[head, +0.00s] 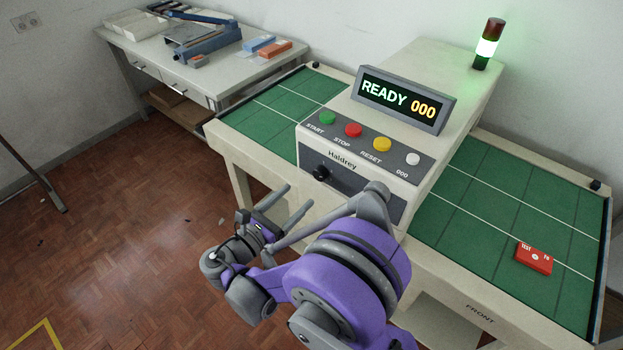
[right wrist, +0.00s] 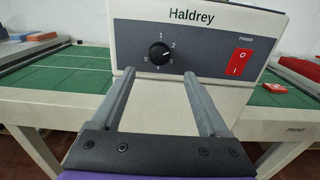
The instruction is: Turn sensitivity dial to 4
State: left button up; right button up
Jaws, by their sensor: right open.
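The black sensitivity dial (head: 321,173) is on the dark front panel of the Haldrey machine (head: 437,84). In the right wrist view the dial (right wrist: 159,54) has numbers around it, and its white mark points up and right, near the 2. My right gripper (head: 298,196) is open and empty in front of the panel, apart from the dial. In the right wrist view its fingers (right wrist: 159,74) point at the panel, with the dial above and between the tips. My left gripper is not in view.
A red power switch (right wrist: 239,64) is right of the dial. Above are green, red, yellow and white buttons (head: 381,145) and a display (head: 404,100) reading READY 000. A red box (head: 534,259) lies on the green right table. A side bench (head: 215,82) stands back left.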

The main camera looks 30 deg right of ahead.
aim_at(318, 177)
jog(key=p+x, duration=0.1)
jog(key=x, duration=0.7)
jog(key=shift+w+d, duration=0.1)
grip_shut()
